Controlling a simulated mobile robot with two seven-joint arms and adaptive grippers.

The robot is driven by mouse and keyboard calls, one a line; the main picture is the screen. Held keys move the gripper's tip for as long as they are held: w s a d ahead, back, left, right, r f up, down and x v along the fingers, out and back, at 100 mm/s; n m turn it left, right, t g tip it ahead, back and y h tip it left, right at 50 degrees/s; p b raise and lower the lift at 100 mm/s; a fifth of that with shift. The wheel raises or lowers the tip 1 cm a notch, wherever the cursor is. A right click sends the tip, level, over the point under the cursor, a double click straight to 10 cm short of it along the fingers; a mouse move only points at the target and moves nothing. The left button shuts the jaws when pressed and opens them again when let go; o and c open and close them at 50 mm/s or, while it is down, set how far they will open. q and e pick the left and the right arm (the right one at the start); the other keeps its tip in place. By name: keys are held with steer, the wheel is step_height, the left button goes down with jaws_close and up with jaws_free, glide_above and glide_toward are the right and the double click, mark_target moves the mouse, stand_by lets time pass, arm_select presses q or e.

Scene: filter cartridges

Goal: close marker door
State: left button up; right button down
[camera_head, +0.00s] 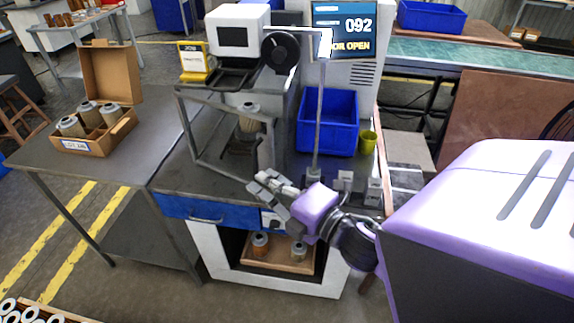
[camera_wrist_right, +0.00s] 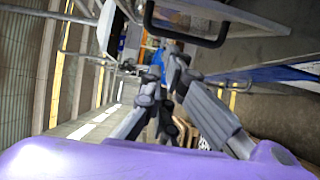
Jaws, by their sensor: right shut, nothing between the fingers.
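The marker door is a grey open frame (camera_head: 186,123) on the marker machine (camera_head: 238,16) in the head view. It stands swung out over the bench front, and a filter cartridge (camera_head: 250,122) shows behind it. My left gripper is not in view.
A blue drawer (camera_head: 185,207) is below the bench top. On the left table, an open carton (camera_head: 122,135) holds several cartridges. A thin upright post (camera_head: 319,120) stands behind my right gripper.

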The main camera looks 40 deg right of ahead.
steer(key=w+d, duration=0.3)
steer(key=shift+w+d+p, duration=0.1)
steer(key=shift+w+p, duration=0.1)
steer(key=shift+p, duration=0.2)
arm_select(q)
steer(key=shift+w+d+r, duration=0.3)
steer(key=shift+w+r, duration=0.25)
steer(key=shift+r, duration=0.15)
arm_select(e)
steer(key=shift+d, duration=0.1)
